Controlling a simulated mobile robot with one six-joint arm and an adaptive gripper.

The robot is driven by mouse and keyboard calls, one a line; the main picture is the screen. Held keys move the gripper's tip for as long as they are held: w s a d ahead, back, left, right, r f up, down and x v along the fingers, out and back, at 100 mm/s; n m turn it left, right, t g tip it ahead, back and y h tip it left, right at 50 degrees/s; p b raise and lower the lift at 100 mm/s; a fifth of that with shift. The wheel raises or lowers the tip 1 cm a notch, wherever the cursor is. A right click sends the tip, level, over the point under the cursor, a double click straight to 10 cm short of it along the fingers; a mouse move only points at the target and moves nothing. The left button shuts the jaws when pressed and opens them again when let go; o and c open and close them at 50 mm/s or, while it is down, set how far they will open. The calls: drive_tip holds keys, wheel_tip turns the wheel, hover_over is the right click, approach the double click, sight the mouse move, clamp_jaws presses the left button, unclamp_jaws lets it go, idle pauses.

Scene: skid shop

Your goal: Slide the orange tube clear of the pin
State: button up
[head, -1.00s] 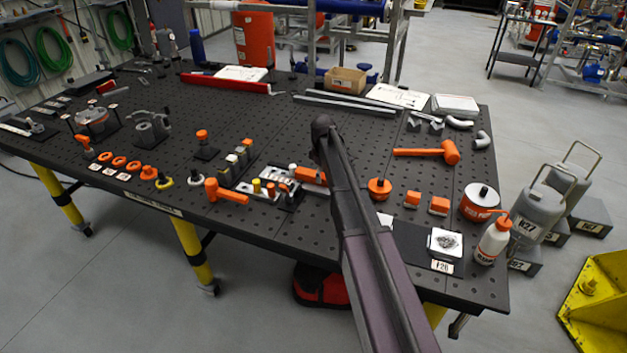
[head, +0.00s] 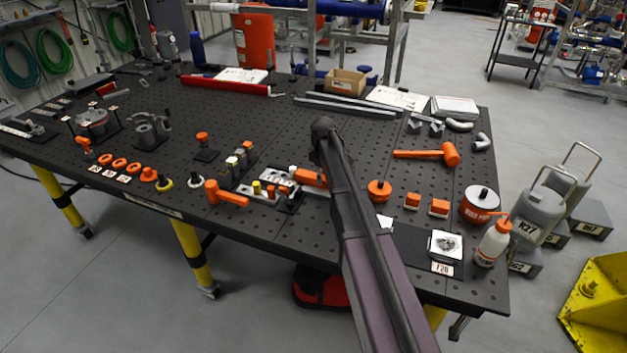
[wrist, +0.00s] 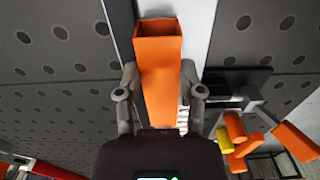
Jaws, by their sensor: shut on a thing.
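The orange tube (wrist: 158,70) is a square, hollow sleeve in the wrist view, with its dark open end toward the top of the picture. My gripper (wrist: 159,80) has one finger on each side of the tube and is shut on it. A pale grey strip (wrist: 198,25) lies below and behind the tube. In the head view an orange piece that looks like the tube (head: 311,178) shows just left of my arm, which hides part of that area. I cannot make out the pin, or whether the tube is still around it.
Orange and yellow parts (wrist: 236,130) stand close right of my gripper in the wrist view. An orange T-handled piece (head: 227,193) lies left, an orange knob (head: 379,190) right, and an orange mallet (head: 428,152) farther right. The perforated table (head: 270,120) has bare room behind.

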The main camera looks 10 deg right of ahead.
drive_tip(key=shift+s+d, duration=0.5)
drive_tip(key=shift+d, duration=0.35)
drive_tip(key=shift+s+d, duration=0.5)
drive_tip(key=shift+d, duration=0.3)
idle(1.1)
drive_tip(key=o, duration=1.1)
drive_tip(key=shift+c, duration=0.2)
drive_tip(key=shift+o, duration=0.7)
drive_tip(key=shift+r, duration=0.15)
drive_tip(key=shift+r+p, duration=1.4)
drive_tip(key=shift+p, duration=0.2)
drive_tip(key=shift+r+p, duration=2)
drive_tip(key=shift+r, duration=0.05)
